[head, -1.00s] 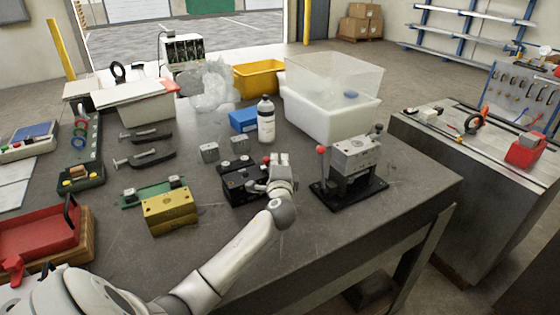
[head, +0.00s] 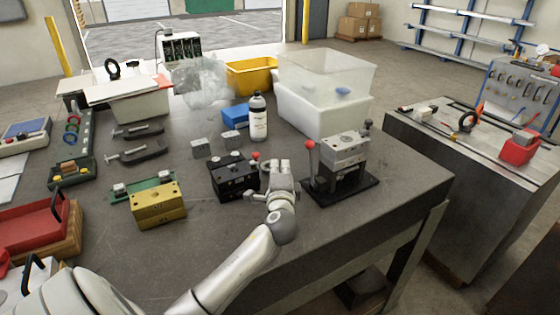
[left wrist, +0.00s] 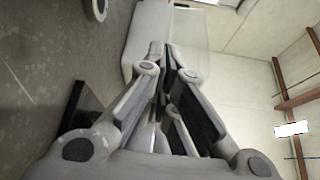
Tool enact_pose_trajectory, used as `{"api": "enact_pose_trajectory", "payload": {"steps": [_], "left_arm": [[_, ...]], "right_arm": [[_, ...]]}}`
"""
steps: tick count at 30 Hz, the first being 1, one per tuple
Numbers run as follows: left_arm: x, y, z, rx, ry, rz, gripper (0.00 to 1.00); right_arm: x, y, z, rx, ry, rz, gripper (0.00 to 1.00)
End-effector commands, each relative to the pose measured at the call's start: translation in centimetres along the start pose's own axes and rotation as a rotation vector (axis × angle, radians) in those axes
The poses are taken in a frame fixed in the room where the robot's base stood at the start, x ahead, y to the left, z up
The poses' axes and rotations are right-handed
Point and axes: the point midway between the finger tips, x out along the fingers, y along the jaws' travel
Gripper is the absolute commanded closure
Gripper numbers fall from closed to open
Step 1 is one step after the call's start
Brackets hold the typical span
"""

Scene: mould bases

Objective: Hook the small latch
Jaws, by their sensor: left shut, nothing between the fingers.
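A black mould base (head: 234,180) stands on the grey table, with round light studs on top. A small grey lever-like part (head: 250,194) shows at its front right edge; I cannot tell whether this is the latch or whether it is hooked. My left gripper (head: 283,166) is shut and empty, just right of the black block and apart from it. In the left wrist view the fingers (left wrist: 164,52) come together at their tips with nothing between them. My right gripper is not in view.
A press-like fixture with a red knob (head: 345,165) stands close to the right of my left gripper. A yellow block (head: 158,206) is to the left. A bottle (head: 258,118), two grey cubes and a white tub (head: 318,112) are behind.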

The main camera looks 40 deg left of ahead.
Motion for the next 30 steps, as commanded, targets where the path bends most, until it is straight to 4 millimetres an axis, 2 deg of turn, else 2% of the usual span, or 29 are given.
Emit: {"api": "enact_pose_trajectory", "payload": {"steps": [3, 9, 26, 30], "left_arm": [[-1.6, 0.4, -0.1, -0.001, 0.002, 0.001, 1.00], [-2.7, 0.4, -0.1, 0.000, 0.000, 0.001, 1.00], [-2.8, 0.3, -0.1, 0.000, 0.000, 0.000, 1.00], [-2.8, -0.7, 0.0, 0.000, 0.000, -0.001, 1.00]], "right_arm": [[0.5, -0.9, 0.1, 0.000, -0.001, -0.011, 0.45], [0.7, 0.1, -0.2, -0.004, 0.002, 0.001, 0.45], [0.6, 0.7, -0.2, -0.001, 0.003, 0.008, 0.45], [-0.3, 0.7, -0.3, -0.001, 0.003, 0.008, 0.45]]}}
